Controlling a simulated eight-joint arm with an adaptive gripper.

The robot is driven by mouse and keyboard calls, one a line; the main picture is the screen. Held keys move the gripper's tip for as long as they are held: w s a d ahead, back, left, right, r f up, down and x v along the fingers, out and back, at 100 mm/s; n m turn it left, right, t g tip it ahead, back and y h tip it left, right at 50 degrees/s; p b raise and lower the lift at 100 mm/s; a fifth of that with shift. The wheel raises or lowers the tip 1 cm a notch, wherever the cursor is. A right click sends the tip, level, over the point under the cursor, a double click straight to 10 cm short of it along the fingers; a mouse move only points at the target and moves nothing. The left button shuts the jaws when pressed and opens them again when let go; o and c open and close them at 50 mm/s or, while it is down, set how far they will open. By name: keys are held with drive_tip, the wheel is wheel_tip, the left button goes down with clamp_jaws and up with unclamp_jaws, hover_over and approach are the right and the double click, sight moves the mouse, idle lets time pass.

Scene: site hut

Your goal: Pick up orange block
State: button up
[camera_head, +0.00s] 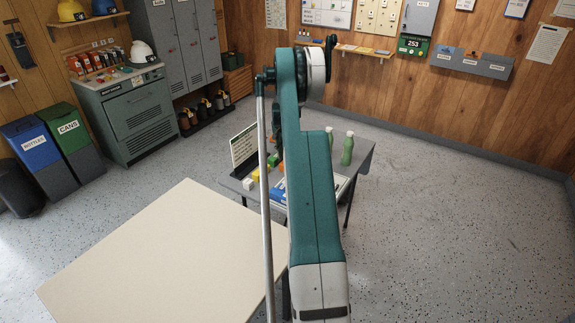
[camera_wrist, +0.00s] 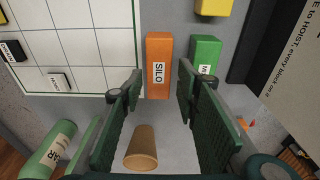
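The orange block (camera_wrist: 159,80), labelled SILO, lies on the grey table in the wrist view, just beyond and between my fingertips. My gripper (camera_wrist: 160,88) is open, with one green finger pad on each side of the block's near end and a visible gap to it. Nothing is held. In the head view my arm covers much of the grey table (camera_head: 363,157), and I cannot make out my fingertips there. A small orange patch (camera_head: 282,167) beside the arm may be the block.
A green block (camera_wrist: 204,56) stands close right of the orange one, and a yellow block (camera_wrist: 213,7) lies beyond. A white grid board (camera_wrist: 85,45) is at left. A brown cup (camera_wrist: 142,148) and a green bottle (camera_wrist: 48,150) are nearer. A dark sign stand (camera_wrist: 265,60) is at right.

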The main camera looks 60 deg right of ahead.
drive_tip(key=shift+f, duration=0.1)
drive_tip(key=shift+s+d+f+b, duration=0.1)
drive_tip(key=shift+d+f+b, duration=0.1)
drive_tip(key=shift+f, duration=1.05)
drive_tip(key=shift+d+f+b, duration=0.1)
drive_tip(key=shift+f+b, duration=0.05)
drive_tip(key=shift+f, duration=1.1)
drive_tip(key=shift+c, duration=0.6)
drive_tip(key=c, duration=0.6)
